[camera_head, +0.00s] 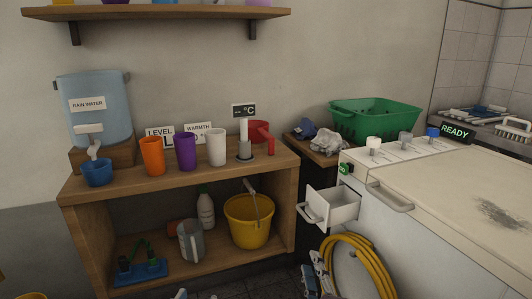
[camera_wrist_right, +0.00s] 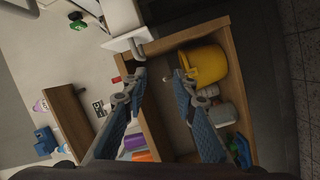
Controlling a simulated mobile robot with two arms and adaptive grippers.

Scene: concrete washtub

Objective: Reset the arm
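My right gripper (camera_head: 314,270) is low in the head view, in front of the open white drawer and left of the yellow hose. In the right wrist view my right gripper (camera_wrist_right: 160,76) has its two blue-padded fingers spread apart with nothing between them. In that view the yellow bucket and the wooden shelf lie beyond the fingers. Small grey tips at the bottom edge of the head view may belong to my left gripper; its opening cannot be made out.
A white drawer (camera_head: 333,207) sticks out of the washtub unit (camera_head: 440,210). A yellow hose (camera_head: 372,262) hangs below it. The wooden shelf (camera_head: 183,182) holds several cups, a blue water dispenser (camera_head: 95,115) and, below, a yellow bucket (camera_head: 249,222). A green basket (camera_head: 374,119) stands behind.

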